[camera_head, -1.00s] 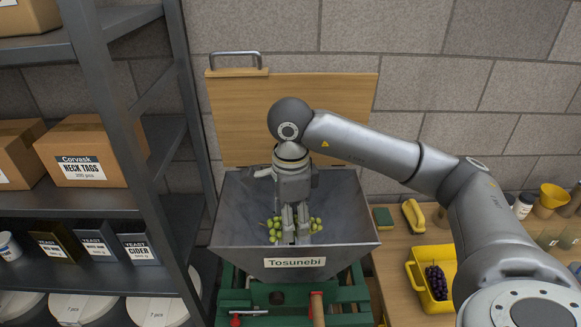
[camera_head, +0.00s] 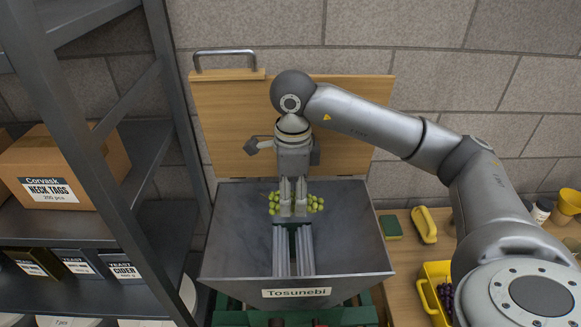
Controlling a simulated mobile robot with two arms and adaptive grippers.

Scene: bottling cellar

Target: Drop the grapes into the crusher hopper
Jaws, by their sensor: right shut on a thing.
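A bunch of green grapes (camera_head: 315,204) shows on both sides of my right gripper (camera_head: 293,213), which points down and is shut on it. The gripper's fingers hide the middle of the bunch. Gripper and grapes are over the grey metal crusher hopper (camera_head: 235,235), labelled Tosunebi. The hopper is open at the top, and its wooden lid (camera_head: 230,110) stands raised behind it. Ribbed rollers (camera_head: 281,250) show at the hopper's bottom. My left gripper is not in view.
A dark metal shelf with boxes (camera_head: 60,165) stands close on the left. On the wooden bench (camera_head: 404,270) at right are a green sponge (camera_head: 390,227), a yellow-handled brush (camera_head: 425,225) and a yellow crate (camera_head: 430,272) with dark grapes, partly behind my arm.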

